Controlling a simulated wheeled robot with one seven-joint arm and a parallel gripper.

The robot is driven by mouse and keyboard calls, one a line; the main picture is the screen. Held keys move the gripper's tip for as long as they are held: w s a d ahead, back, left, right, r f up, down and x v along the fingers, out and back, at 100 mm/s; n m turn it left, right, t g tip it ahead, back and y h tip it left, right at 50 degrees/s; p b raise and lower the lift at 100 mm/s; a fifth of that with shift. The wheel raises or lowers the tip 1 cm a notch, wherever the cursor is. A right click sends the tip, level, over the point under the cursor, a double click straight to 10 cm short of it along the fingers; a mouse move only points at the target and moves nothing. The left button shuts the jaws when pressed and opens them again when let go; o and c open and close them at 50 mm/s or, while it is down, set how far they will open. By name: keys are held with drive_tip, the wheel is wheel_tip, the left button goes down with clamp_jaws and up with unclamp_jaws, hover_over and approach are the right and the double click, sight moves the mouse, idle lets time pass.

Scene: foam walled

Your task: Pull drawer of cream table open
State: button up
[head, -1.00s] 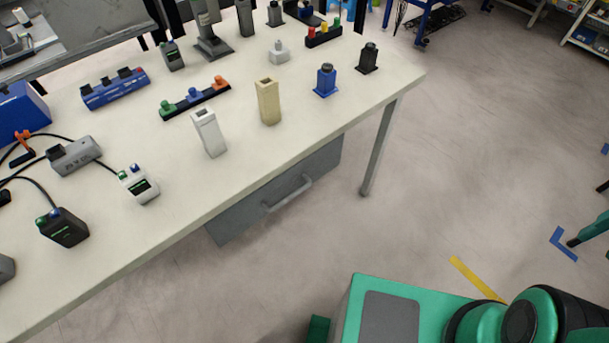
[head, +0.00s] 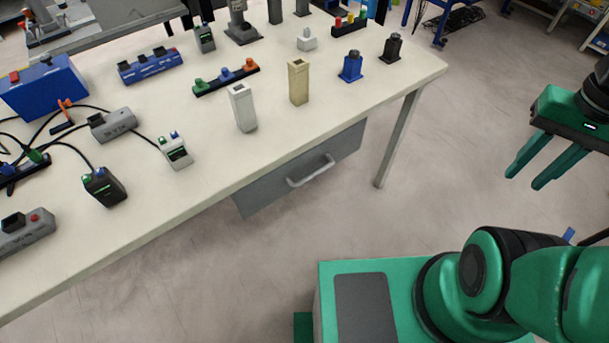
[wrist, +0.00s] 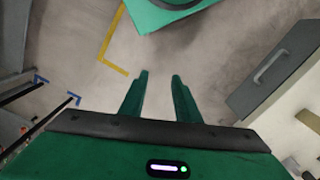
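The cream table (head: 220,187) stands left of me in the head view. A grey drawer (head: 260,196) hangs under its near edge, with a light bar handle (head: 311,172) on its front. The drawer front looks shut under the tabletop. The drawer (wrist: 262,92) and its handle (wrist: 271,67) also show at the right of the wrist view. My gripper (head: 524,179) is at the right of the head view, well apart from the handle. In the wrist view its two green fingers (wrist: 160,75) are spread, with only floor between them.
Several devices stand on the tabletop, including a white block (head: 243,108), a beige block (head: 298,83) and a blue box (head: 50,88). A table leg (head: 397,140) stands right of the drawer. The floor between the drawer and my gripper is clear.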

drive_tip(key=n+g+y, duration=0.3)
drive_tip(key=n+y, duration=0.4)
drive_tip(key=y, duration=1)
approach(316, 172)
drive_tip(key=shift+h, duration=0.3)
drive_tip(key=x, duration=1)
drive_tip(key=shift+w+f, duration=0.1)
drive_tip(key=shift+w, duration=0.1)
